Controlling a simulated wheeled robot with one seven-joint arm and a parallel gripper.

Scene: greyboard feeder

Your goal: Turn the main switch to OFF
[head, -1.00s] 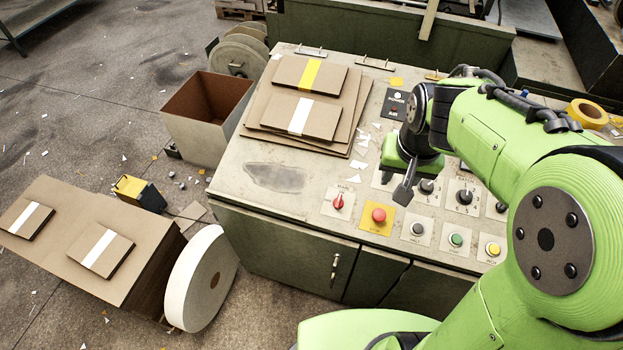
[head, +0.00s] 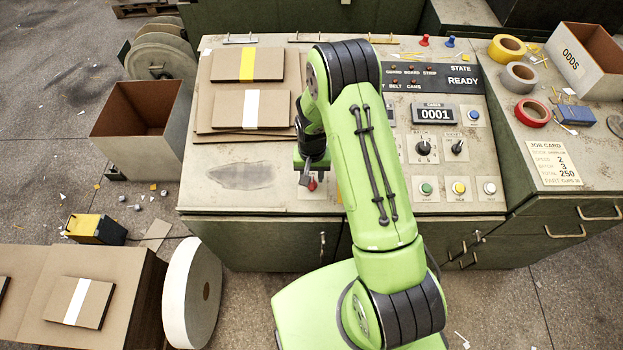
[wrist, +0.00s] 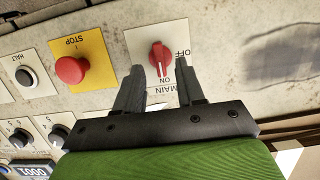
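The main switch (wrist: 161,57) is a red knob on a white plate marked ON, OFF and MAIN, upside down in the wrist view. Its white mark points at ON. My gripper (wrist: 160,68) is open, its two dark fingers apart on either side of the knob's lower part in the picture; I cannot tell whether they touch it or are still above it. In the head view the red knob (head: 312,185) shows just below my gripper (head: 315,172), partly hidden by it.
A red STOP button (wrist: 71,69) on a yellow plate sits close beside the switch, with a dark HALT button (wrist: 26,76) beyond it. Stacked cardboard (head: 205,110) lies on the console's left. A bare worn patch (head: 240,176) is left of the switch.

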